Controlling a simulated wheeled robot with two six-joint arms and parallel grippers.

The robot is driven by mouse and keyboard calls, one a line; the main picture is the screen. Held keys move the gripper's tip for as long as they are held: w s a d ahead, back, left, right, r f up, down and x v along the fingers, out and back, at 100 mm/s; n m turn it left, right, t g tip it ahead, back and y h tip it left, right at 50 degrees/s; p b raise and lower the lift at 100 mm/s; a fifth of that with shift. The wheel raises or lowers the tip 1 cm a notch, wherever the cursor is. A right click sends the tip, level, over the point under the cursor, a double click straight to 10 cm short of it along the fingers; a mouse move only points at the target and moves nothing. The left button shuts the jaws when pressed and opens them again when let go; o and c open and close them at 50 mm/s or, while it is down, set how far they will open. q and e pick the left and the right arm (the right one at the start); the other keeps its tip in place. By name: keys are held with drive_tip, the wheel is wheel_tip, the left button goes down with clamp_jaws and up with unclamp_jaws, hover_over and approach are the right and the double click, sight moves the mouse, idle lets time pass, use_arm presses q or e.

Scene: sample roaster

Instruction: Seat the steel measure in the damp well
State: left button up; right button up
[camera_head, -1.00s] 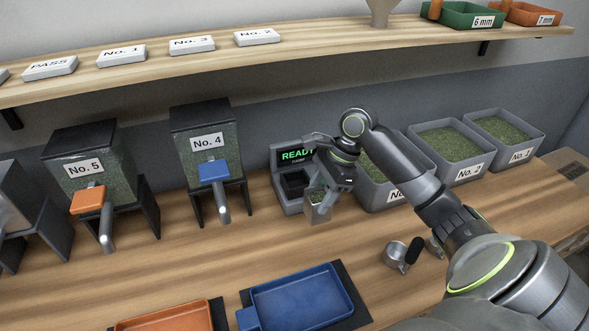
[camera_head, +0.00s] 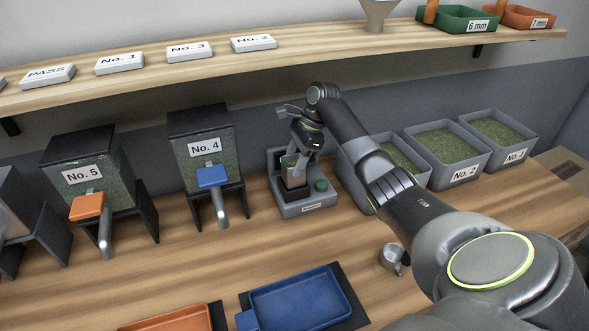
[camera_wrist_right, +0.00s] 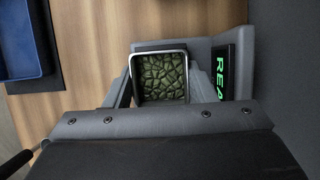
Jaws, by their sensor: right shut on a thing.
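The steel measure (camera_head: 290,170) is a square metal cup full of green beans. In the wrist view its open top (camera_wrist_right: 158,78) faces the camera, between the fingers. My right gripper (camera_head: 300,158) is shut on it and holds it upright over the black damp well (camera_head: 295,192) in the grey meter (camera_head: 307,210). I cannot tell whether its bottom is inside the well. The gripper hides much of the meter's screen; part of its green lettering shows in the wrist view (camera_wrist_right: 221,75). My left gripper is not in view.
Bean hoppers No. 4 (camera_head: 204,148) and No. 5 (camera_head: 88,175) stand left of the meter. Grey bean bins, including No. 2 (camera_head: 462,175), stand to its right. A small metal cup (camera_head: 391,256) and a blue tray (camera_head: 300,300) are in front. A shelf (camera_head: 330,55) runs above.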

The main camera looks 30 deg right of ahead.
drive_tip(key=shift+f+p, duration=0.45)
drive_tip(key=shift+f, duration=1.35)
drive_tip(key=o, duration=1)
drive_tip(key=shift+f, duration=0.1)
drive_tip(key=shift+d+r, duration=0.15)
drive_tip(key=shift+r, duration=0.25)
drive_tip(key=b+v, duration=0.1)
drive_tip(key=v, duration=0.6)
drive_tip(key=shift+f, duration=0.1)
